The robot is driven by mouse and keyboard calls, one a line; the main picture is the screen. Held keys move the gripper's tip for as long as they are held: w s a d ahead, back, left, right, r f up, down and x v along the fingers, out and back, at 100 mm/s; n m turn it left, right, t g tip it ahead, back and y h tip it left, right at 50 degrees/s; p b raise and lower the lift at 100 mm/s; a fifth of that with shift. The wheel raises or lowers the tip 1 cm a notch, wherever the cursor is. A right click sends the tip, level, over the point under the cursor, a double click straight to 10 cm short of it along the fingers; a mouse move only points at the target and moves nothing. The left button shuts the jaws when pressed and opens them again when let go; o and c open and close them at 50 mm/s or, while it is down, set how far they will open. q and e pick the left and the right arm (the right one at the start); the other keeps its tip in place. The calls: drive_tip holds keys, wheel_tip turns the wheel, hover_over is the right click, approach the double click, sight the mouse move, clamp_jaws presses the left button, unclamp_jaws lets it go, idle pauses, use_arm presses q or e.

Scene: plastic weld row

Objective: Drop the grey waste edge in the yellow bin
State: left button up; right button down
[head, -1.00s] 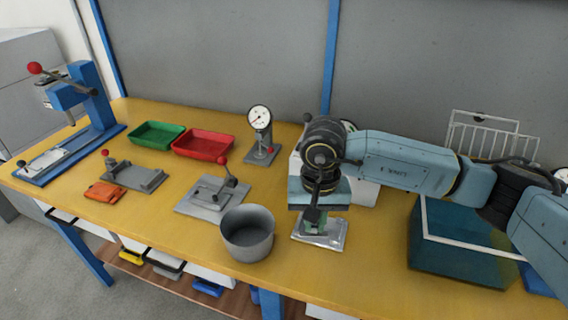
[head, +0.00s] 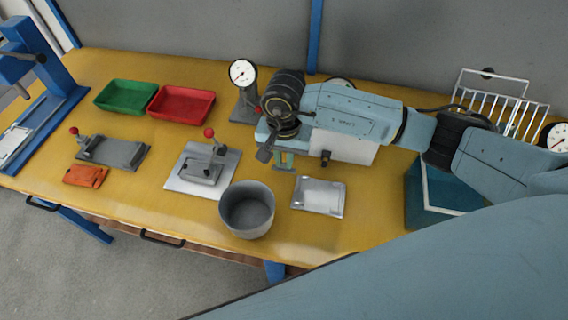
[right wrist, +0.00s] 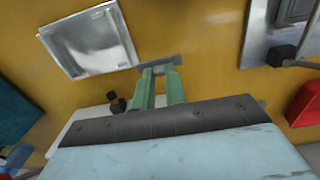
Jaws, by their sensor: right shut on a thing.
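My right gripper (head: 284,160) is over the table, between the dial gauge and a white box. In the right wrist view its green fingers (right wrist: 160,70) are shut on a thin grey strip (right wrist: 148,65), which looks like the grey waste edge. The strip sticks out to both sides of the fingertips. A silver plate (head: 318,195) lies on the table nearby, apart from the gripper, and also shows in the right wrist view (right wrist: 90,42). No yellow bin is in view now. My left gripper is not in view.
A grey pot (head: 247,222) stands at the table's front edge. A clamp fixture (head: 200,172), red tray (head: 181,104), green tray (head: 126,96) and dial gauge (head: 243,85) stand to the left. A teal bin (head: 428,190) and white rack (head: 505,100) are right.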

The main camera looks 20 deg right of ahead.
sight(284, 167)
drive_tip(key=shift+f, duration=1.65)
drive_tip(key=shift+f+b, duration=0.2)
drive_tip(key=shift+b, duration=0.1)
drive_tip(key=c, duration=1.4)
unclamp_jaws()
drive_tip(key=shift+c, duration=0.2)
drive_tip(key=shift+r, duration=0.1)
